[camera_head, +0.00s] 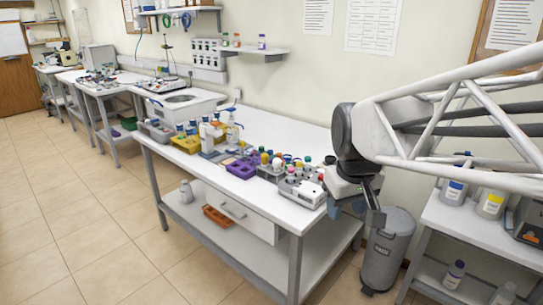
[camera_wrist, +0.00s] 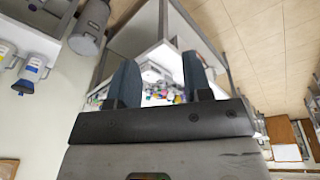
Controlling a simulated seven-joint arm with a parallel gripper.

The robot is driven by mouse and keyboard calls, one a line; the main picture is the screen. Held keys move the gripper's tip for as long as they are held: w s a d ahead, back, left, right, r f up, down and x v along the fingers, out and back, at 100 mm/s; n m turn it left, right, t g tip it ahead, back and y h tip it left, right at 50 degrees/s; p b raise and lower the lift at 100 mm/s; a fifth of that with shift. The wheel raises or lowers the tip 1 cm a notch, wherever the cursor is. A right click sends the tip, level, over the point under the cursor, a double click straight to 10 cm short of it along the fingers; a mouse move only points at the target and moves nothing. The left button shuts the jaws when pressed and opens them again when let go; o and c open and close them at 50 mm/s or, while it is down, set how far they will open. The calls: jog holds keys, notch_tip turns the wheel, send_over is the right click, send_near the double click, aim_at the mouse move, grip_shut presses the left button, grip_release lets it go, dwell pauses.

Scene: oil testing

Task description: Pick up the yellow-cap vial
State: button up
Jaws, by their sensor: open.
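Several small vials with coloured caps stand in racks near the front right of the white bench (camera_head: 270,125). A yellow cap (camera_head: 264,157) shows among them in the head view, close to red, blue and green caps. It is small, and I cannot tell which vial body belongs to it. My gripper (camera_head: 356,210) hangs off the bench's right end, to the right of the racks and apart from them. In the wrist view my gripper (camera_wrist: 160,68) is open, with nothing held between its two blue-grey fingers. Small coloured caps (camera_wrist: 165,97) show far off between the fingers, partly hidden by the gripper body.
A purple rack (camera_head: 242,169) and a yellow tray (camera_head: 187,144) stand left of the vials. A grey bin (camera_head: 387,250) stands on the floor below my arm. A side table (camera_head: 470,228) with bottles is at the right. Bare bench lies behind the racks.

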jog(key=w+r+n, duration=0.2)
jog(key=w+n, duration=0.1)
jog(key=w, duration=1)
jog(key=n+g, duration=0.2)
jog(key=n, duration=0.7)
send_over(300, 163)
jog(key=f, duration=1)
jog(key=s+f, duration=0.1)
jog(key=f, duration=0.5)
jog(key=shift+d+f, duration=0.1)
jog(key=shift+w+f, duration=0.4)
jog(key=shift+w, duration=0.2)
jog(key=shift+f, duration=0.1)
jog(key=shift+f, duration=1.2)
jog(key=shift+f, duration=0.1)
